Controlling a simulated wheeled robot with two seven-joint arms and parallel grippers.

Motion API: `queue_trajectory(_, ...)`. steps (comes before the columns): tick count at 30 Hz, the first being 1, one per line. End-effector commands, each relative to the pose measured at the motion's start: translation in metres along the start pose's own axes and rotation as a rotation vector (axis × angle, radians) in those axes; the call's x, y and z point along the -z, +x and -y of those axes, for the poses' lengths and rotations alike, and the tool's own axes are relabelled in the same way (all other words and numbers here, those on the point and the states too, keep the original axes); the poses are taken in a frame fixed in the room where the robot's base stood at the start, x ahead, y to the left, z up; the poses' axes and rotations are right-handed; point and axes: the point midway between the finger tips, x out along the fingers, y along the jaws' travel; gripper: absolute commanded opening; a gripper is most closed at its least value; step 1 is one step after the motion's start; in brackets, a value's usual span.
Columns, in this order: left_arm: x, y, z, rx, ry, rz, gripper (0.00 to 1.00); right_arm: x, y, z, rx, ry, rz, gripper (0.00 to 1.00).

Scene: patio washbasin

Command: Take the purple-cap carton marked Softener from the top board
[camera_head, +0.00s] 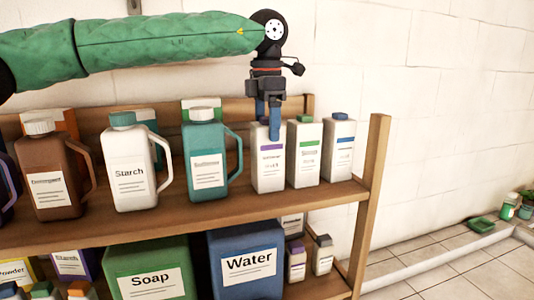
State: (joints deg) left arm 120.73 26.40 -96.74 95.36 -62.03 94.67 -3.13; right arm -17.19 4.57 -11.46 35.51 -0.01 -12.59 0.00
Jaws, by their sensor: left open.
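A white carton with a purple label band (268,168) stands upright on the top board (200,221), the leftmost of three similar cartons. Its small print is too blurred to read. My left gripper (268,124) points down at the top of this carton, its blue fingers apart. The fingers cover the carton's cap, so I cannot tell if they touch it. My right gripper is not in view.
A green-capped carton (305,153) and a blue-capped carton (338,149) stand close on the right. A teal jug (205,145) stands close on the left, then a white Starch jug (130,165) and a brown jug (60,180). The shelf's right post (372,190) rises beyond the cartons.

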Motion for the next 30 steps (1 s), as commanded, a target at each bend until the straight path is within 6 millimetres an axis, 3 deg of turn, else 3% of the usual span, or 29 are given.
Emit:
queue_trajectory(3,0.0,0.0,0.0,0.0,0.0,0.0,0.78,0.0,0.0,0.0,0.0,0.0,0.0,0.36)
queue_trajectory(15,0.0,0.0,0.0,-0.001,0.0,0.0,0.0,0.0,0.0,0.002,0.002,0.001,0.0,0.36)
queue_trajectory(25,0.0,-0.002,0.0,-0.002,0.0,0.002,0.0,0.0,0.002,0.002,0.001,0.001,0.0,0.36)
queue_trajectory(30,-0.001,-0.015,0.0,-0.003,0.0,0.004,0.0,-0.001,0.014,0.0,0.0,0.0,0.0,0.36)
